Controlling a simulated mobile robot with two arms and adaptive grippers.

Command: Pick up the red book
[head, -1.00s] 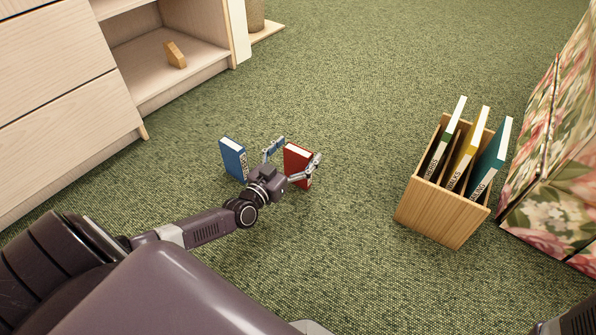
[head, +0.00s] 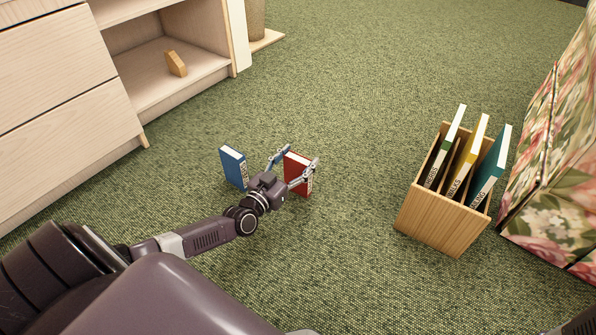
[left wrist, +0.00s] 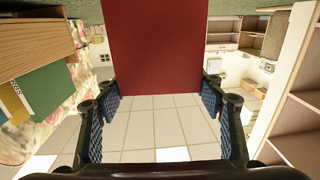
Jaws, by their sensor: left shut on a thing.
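The red book (head: 295,168) stands upright on the green carpet in the head view. My left gripper (head: 300,159) is shut on it, with one finger at each side edge. In the left wrist view the red cover (left wrist: 155,45) fills the upper middle, between the two blue-padded fingers (left wrist: 168,92). Whether the book's bottom touches the carpet is hard to tell behind the gripper.
A blue book (head: 233,168) stands just left of the red one. A wooden holder (head: 440,222) with green, yellow and teal books is at the right, near a floral sofa (head: 560,190). A pale cabinet (head: 60,120) is at the left. Carpet between is clear.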

